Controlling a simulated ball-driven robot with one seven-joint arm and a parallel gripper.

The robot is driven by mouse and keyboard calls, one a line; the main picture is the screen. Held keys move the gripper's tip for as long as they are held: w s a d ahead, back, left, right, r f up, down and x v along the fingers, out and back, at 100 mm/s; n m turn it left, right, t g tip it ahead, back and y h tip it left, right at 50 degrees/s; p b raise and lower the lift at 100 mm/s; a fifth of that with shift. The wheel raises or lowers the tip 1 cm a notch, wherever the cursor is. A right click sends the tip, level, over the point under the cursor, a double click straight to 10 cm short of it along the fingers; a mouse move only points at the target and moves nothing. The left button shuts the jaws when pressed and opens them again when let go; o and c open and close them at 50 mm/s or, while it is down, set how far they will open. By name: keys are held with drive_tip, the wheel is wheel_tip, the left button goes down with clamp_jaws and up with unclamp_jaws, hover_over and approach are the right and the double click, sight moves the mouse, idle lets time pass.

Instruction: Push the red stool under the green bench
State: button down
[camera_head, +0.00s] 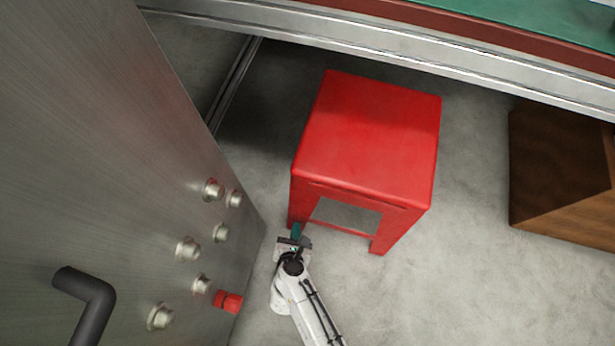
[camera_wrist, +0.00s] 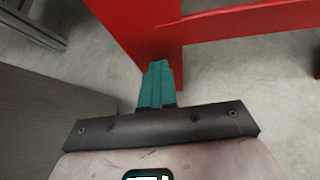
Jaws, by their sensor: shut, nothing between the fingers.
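The red stool (camera_head: 370,135) stands upright on the grey floor in the head view, in front of the green bench (camera_head: 540,18). The bench's metal front rail passes just behind the stool's far edge. My gripper (camera_head: 296,230) is low at the stool's near left leg, its teal fingers together and empty. In the wrist view the shut fingers (camera_wrist: 157,85) point at a red stool leg (camera_wrist: 140,30) and overlap its lower part. I cannot tell whether they touch it. The floor beneath the bench is partly hidden by the rail.
A metal cabinet (camera_head: 110,150) with knobs, a black handle (camera_head: 88,298) and a red knob (camera_head: 228,301) stands close on the left of my gripper. A brown wooden box (camera_head: 560,175) stands on the right. Clear floor lies between stool and box.

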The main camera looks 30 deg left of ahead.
drive_tip(key=shift+w, duration=3.25)
drive_tip(key=s+r+p, duration=0.2)
drive_tip(key=s, duration=0.5)
drive_tip(key=shift+s, duration=0.1)
